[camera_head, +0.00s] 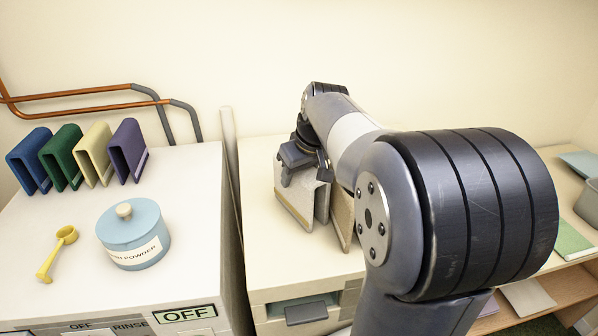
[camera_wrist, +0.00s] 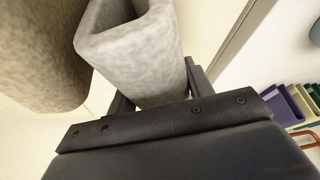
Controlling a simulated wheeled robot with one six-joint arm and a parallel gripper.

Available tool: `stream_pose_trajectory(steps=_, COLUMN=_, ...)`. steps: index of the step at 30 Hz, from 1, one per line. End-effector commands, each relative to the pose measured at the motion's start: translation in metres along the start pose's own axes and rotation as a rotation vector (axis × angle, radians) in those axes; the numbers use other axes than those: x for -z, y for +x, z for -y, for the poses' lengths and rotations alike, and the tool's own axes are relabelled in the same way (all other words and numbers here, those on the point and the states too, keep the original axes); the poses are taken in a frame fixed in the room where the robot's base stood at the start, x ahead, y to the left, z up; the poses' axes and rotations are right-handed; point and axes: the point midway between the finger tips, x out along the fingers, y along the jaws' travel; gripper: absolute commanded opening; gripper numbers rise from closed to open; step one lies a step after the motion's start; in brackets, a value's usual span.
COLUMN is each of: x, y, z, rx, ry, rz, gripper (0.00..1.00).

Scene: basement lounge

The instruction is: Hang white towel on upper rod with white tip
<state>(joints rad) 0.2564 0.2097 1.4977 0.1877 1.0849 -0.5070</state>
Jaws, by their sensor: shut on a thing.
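A whitish-grey folded towel (camera_head: 296,203) stands on end over the cream cabinet top, beside a beige towel (camera_head: 342,222). My gripper (camera_head: 302,160) points down and is shut on the top of the whitish towel. In the wrist view the same whitish towel (camera_wrist: 150,55) sits between my two fingers (camera_wrist: 158,92), its folded loop facing the camera. The beige-brown towel (camera_wrist: 38,50) is close at left there, apart from the fingers. I cannot tell whether the held towel still touches the cabinet top. No rod with a white tip shows in either view.
A washer (camera_head: 200,250) at left carries several coloured folded towels (camera_head: 65,158), a blue powder tin (camera_head: 133,238) and a yellow scoop (camera_head: 60,250). Copper pipes (camera_head: 75,93) run along the wall behind. A wooden shelf unit (camera_head: 570,255) is at right. My arm hides much of the middle.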

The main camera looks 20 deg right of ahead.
Motion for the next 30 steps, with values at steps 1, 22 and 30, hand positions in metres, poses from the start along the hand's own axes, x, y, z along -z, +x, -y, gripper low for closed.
stream_pose_trajectory(steps=1, x=0.001, y=-0.001, z=0.0, rx=0.0, ry=0.0, rz=-0.001, gripper=0.18)
stream_pose_trajectory(steps=22, x=-0.001, y=0.002, z=0.0, rx=0.0, ry=0.0, rz=-0.001, gripper=0.71)
stream_pose_trajectory(steps=30, x=0.002, y=-0.018, z=-0.001, rx=-0.002, ry=0.0, rz=-0.006, gripper=0.71)
